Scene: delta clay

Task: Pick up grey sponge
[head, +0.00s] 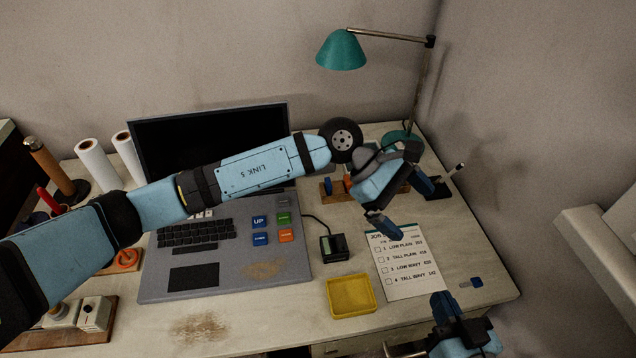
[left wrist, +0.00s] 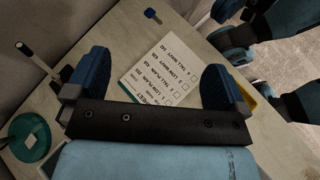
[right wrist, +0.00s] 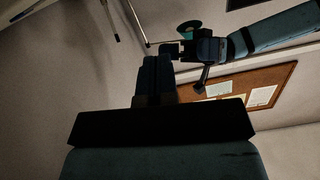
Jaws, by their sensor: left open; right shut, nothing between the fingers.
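A small grey and blue piece (head: 470,283) lies on the desk near its right edge; it is too small for me to tell whether it is the grey sponge. A blue end of a small piece (left wrist: 152,16) shows at the top of the left wrist view. No other grey sponge is clearly visible. My left gripper (head: 405,204) is open and empty above the desk, over the top of the paper checklist (head: 402,284); its fingers also frame the sheet in the left wrist view (left wrist: 152,82). My right gripper (head: 439,301) is shut and empty near the desk's front right edge.
A shallow yellow tray (head: 331,300) stands left of the checklist. A green lamp (head: 341,51) stands at the back.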

